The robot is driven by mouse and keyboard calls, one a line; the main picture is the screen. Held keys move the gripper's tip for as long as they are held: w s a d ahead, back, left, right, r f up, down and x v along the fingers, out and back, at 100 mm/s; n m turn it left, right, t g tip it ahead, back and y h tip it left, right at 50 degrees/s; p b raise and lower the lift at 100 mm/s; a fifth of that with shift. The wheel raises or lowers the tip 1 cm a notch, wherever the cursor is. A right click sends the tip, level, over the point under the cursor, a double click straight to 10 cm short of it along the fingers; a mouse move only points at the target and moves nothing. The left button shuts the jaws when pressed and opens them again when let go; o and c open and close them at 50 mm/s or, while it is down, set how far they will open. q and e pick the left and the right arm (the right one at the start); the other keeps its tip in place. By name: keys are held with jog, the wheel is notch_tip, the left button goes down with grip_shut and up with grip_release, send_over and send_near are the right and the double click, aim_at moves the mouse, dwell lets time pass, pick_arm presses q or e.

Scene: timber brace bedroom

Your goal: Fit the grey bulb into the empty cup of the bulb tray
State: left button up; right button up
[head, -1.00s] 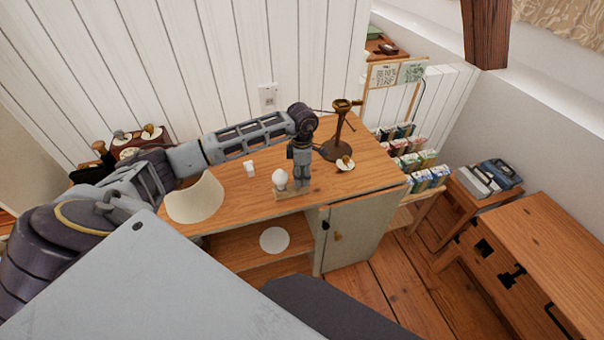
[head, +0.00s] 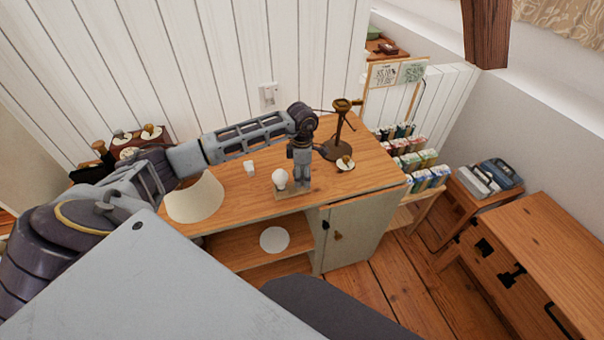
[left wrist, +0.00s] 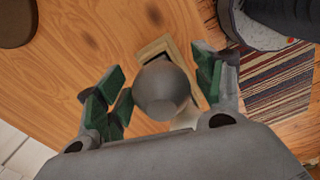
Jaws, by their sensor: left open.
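The bulb tray (head: 285,193) is a small wooden block near the front edge of the cabinet top. A white bulb (head: 280,178) stands upright in its left part. My left gripper (head: 301,188) points down over the tray's right part. In the left wrist view the gripper (left wrist: 163,92) is open, with the round grey bulb (left wrist: 162,88) between its green-padded fingers. The tray's pale rim (left wrist: 155,48) shows beyond the bulb. The bulb hides the cup below, so I cannot tell how deep it sits. In the head view the fingers hide the grey bulb.
A brass lamp stand (head: 338,148) and a small dish with a brass piece (head: 345,164) stand right of the gripper. A small white object (head: 249,168) and a cream lampshade (head: 197,200) are to the left. The cabinet top's right end (head: 375,172) is clear.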

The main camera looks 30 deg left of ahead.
pick_arm(q)
notch_tip(320, 180, up, 10)
jog(key=shift+r+b, duration=0.15)
jog(key=shift+b, duration=0.15)
jog(key=shift+r, duration=0.85)
pick_arm(e)
jog(key=shift+w+d+f, duration=0.15)
jog(key=shift+d+f, duration=0.1)
jog(key=shift+d, duration=0.2)
jog(key=shift+w, duration=0.1)
